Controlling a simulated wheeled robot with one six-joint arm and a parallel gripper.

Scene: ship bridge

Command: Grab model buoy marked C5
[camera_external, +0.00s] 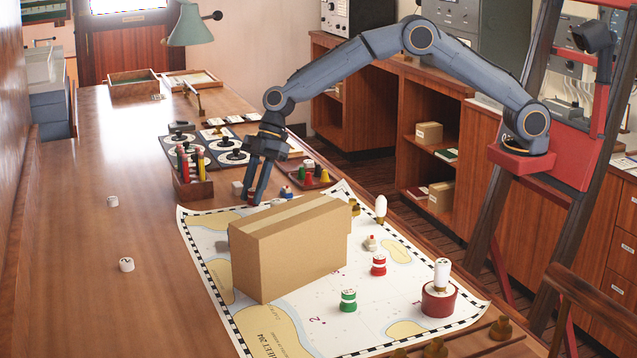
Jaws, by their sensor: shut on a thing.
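My gripper (256,198) points down at the far edge of the chart, just behind a large cardboard box (285,250). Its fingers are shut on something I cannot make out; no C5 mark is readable. On the chart stand a green-and-white buoy (348,301), a red-and-white buoy (379,265) and a small pale piece with a red top (370,242), all right of the box and apart from my gripper. A small blue piece (286,192) is just right of the fingers, and a small white piece (238,187) is just left of them.
The chart (395,329) also bears a red round holder (438,303) with a white-topped piece. A pencil box (194,188) stands close left of my gripper, and a tray of coloured pieces (318,180) lies to the right. The desk's left side is mostly clear.

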